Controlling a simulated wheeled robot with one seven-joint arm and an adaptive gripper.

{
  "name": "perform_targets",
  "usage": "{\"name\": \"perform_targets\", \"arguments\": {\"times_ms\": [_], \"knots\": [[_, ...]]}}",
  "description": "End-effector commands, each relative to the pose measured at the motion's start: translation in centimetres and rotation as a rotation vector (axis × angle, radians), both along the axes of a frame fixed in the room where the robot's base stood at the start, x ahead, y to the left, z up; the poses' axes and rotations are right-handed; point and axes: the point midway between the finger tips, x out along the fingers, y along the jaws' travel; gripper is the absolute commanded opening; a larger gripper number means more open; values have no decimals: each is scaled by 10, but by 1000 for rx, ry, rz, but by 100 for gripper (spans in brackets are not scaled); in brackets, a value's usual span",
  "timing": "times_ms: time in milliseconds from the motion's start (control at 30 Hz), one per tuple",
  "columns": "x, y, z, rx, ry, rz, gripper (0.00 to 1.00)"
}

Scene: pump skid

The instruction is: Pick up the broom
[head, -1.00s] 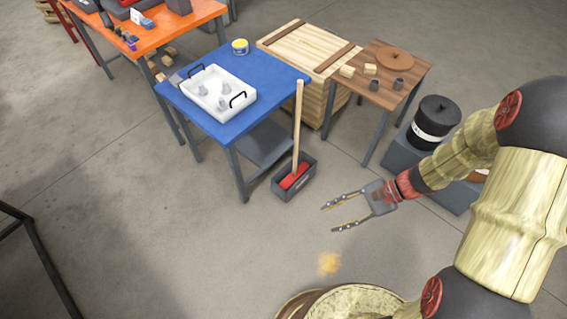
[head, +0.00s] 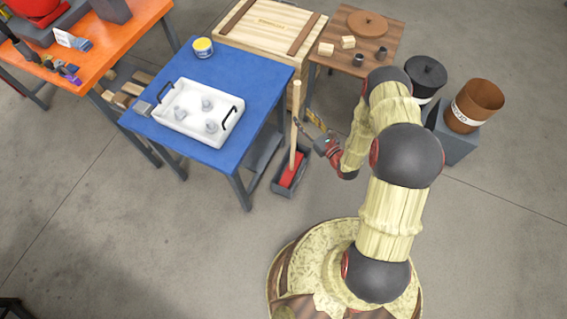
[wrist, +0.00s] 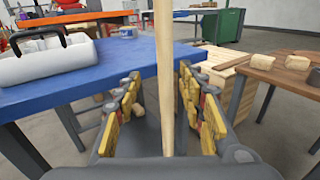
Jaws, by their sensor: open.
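The broom (head: 294,130) stands upright with its pale wooden handle up and its red head (head: 290,168) down in a dark grey box on the floor, beside the blue table. The broom head is hidden in the wrist view.
The blue table (head: 250,75) bears a white tray (head: 163,122) and a yellow tin (head: 203,47). A wooden crate (head: 285,45) and a brown table (head: 385,45) stand behind. A black pot (head: 426,73) and a brown pot (head: 478,104) are at right. The floor in front is clear.

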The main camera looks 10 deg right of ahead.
Motion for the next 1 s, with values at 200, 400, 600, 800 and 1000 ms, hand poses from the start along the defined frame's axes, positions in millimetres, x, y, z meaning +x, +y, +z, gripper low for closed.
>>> {"name": "perform_targets", "arguments": {"times_ms": [200, 400, 600, 800, 1000], "knots": [[12, -5, 9, 2, -40, -36, 40], [29, 2, 9, 2, -40, -35, 40], [46, 11, 6, 2, -40, -33, 40], [72, 21, 6, 2, -39, -35, 40], [75, 22, 6, 3, -36, -36, 40]]}}
